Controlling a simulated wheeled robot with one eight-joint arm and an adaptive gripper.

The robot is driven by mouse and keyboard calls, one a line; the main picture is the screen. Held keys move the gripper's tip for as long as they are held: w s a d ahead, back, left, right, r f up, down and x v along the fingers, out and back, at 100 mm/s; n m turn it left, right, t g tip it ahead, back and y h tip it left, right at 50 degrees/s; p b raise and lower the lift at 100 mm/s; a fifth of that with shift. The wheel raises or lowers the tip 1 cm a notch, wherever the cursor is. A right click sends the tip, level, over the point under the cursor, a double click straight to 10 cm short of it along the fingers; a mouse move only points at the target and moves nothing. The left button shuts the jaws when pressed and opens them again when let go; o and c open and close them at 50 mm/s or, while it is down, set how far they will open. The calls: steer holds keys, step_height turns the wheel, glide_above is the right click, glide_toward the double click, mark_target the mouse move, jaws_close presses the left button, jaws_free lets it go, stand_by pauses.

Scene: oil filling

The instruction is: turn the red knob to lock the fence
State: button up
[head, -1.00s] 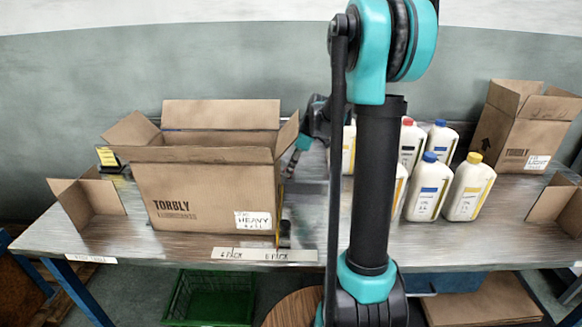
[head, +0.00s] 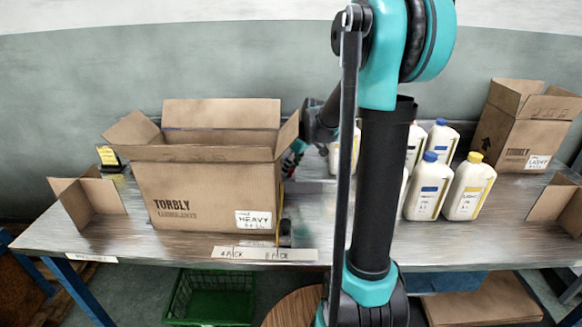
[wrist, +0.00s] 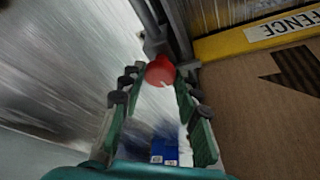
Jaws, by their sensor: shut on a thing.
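The red knob (wrist: 160,71) shows in the wrist view between the tips of my gripper's two green-lined fingers. My gripper (wrist: 158,84) is shut on it. A yellow fence (wrist: 225,43) with a FENCE label runs at the upper right, beside the large cardboard box (wrist: 265,95). In the head view my gripper (head: 294,158) is low behind the right side of the TORBLY box (head: 205,195), partly hidden by its flap. The knob is hidden in the head view. A yellow strip of the fence shows at the box's right edge.
White bottles (head: 428,187) stand on the metal table (head: 330,222) right of my arm, some partly hidden. Another open box (head: 520,125) stands at the back right. A small yellow sign (head: 108,157) is at the left. A green crate (head: 210,300) sits below.

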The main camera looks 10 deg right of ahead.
steer(key=o, duration=1.1)
steer(key=shift+o, duration=0.2)
steer(key=shift+n, duration=0.3)
